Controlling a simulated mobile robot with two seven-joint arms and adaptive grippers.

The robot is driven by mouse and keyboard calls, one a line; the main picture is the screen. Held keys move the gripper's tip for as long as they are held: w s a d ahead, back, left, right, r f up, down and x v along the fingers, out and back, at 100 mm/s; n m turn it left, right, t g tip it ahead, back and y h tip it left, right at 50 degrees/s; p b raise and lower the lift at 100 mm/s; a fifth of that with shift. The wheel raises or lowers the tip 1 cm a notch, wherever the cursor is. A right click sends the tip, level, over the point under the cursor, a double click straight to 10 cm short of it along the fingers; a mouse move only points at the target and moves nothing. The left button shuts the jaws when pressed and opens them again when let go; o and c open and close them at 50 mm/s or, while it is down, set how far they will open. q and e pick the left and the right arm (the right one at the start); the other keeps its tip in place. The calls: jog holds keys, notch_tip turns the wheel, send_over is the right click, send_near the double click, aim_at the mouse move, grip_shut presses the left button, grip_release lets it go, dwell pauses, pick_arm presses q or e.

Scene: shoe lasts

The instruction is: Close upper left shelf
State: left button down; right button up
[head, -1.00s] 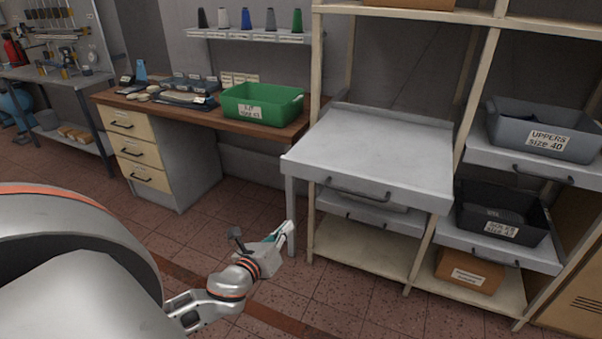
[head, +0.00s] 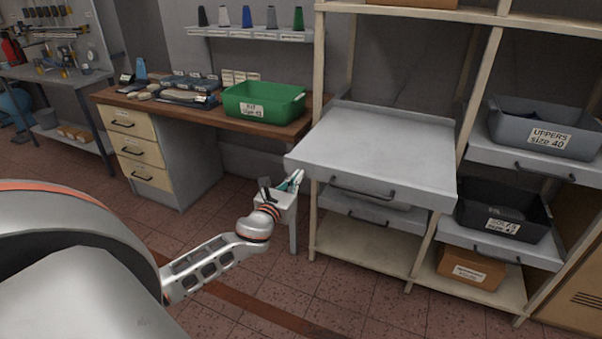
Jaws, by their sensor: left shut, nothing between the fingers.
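The upper left shelf (head: 385,150) is a grey pull-out tray that sticks out from the wooden rack, empty on top. Its dark handle (head: 362,191) is on the front face. My left gripper (head: 297,177) is shut and empty, just left of the shelf's front left corner and a little below its top. I cannot tell whether it touches the shelf. My right gripper is not in view.
A second grey tray (head: 400,218) sits below, further in. At right are trays with a grey uppers bin (head: 545,138) and a black soles bin (head: 500,215). A wooden desk with a green bin (head: 262,108) stands left. Floor in front is clear.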

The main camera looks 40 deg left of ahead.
pick_arm(q)
jog(key=shift+x, duration=1.4)
jog(key=shift+w, duration=0.1)
